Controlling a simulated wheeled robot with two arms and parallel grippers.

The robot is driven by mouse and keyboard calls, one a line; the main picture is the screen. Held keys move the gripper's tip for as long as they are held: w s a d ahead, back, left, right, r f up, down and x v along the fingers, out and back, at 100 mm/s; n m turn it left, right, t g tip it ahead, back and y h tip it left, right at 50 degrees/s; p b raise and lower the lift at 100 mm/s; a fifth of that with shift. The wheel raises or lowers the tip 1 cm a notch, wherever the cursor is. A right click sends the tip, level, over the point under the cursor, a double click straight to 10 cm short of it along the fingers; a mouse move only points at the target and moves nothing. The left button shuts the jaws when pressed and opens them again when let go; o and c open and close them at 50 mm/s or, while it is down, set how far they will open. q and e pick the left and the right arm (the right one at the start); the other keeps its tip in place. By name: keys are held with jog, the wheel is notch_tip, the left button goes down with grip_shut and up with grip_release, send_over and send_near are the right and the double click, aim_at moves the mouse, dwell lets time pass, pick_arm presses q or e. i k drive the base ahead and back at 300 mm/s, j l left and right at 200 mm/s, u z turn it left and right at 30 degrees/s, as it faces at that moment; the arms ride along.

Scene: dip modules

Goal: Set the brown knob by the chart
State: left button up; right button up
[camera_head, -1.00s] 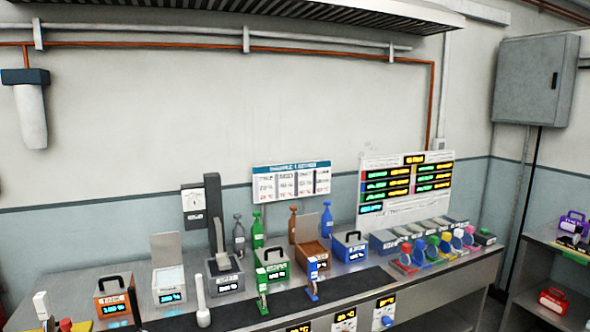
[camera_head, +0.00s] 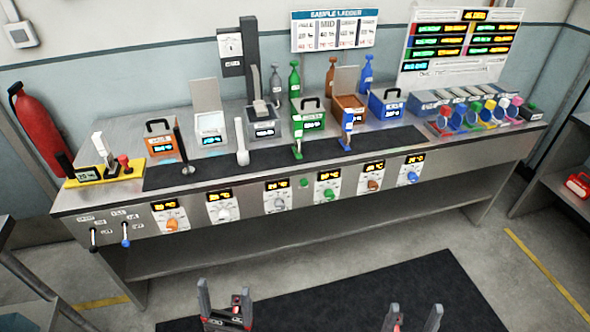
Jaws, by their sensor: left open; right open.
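The brown knob (camera_head: 373,185) sits on a white dial plate on the bench's front panel, under a small lit display (camera_head: 374,166). The chart (camera_head: 334,30), headed SAMPLE LADDER, hangs on the wall behind the bench; its small print is too fine to read. My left gripper (camera_head: 224,292) is open and empty at the bottom of the view, in front of the bench. My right gripper (camera_head: 414,312) is open and empty at the bottom, right of the left one. Both are well apart from the knob.
Other dials line the panel: orange (camera_head: 172,224), pale, grey, green (camera_head: 330,194) and blue (camera_head: 413,177). Lidded boxes, bottles and levers stand on the bench top (camera_head: 110,196). A display board (camera_head: 460,45) is at the back right. The floor before the bench is clear.

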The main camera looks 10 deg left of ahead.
aim_at(374, 186)
jog(key=i, duration=0.45)
jog(key=i+l+u, duration=0.1)
jog(key=i, duration=0.4)
